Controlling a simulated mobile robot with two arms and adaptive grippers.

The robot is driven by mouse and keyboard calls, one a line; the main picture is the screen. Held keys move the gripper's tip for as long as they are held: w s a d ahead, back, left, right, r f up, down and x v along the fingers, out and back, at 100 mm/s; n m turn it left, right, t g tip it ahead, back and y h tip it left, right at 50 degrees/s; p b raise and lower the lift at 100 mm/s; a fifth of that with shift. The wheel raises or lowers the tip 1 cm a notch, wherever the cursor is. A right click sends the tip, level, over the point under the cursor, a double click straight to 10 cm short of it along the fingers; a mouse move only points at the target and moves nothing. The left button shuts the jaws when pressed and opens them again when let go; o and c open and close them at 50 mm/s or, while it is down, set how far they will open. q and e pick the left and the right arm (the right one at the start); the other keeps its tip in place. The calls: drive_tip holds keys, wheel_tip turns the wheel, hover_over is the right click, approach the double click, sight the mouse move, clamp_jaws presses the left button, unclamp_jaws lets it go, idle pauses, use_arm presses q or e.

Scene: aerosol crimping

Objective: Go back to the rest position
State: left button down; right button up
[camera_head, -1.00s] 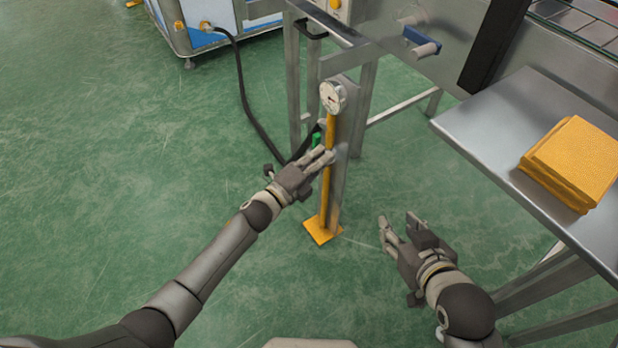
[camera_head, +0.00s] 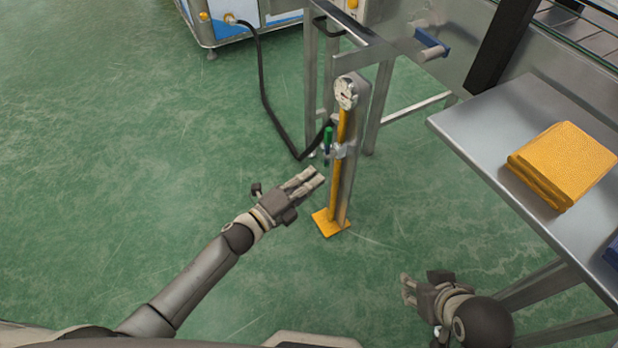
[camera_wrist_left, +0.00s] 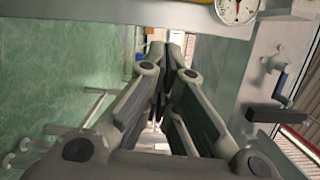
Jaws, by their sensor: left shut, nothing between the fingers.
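My left gripper (camera_head: 312,178) is over the green floor, left of the yellow post with the gauge and apart from it. In the left wrist view the left gripper (camera_wrist_left: 168,50) has its fingers together with nothing between them. My right gripper (camera_head: 408,288) is low, near the bottom right, in front of the steel table; its fingers are partly hidden and its opening is unclear.
A yellow post (camera_head: 338,170) with a round gauge (camera_head: 346,92) and a green-handled valve (camera_head: 328,138) stands in the middle. A steel table (camera_head: 480,130) with folded yellow cloths (camera_head: 565,160) is at the right. The floor (camera_head: 150,150) at the left is clear.

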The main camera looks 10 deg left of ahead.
drive_tip(key=shift+s+d+f, duration=0.1)
drive_tip(key=shift+s, duration=0.2)
idle(0.4)
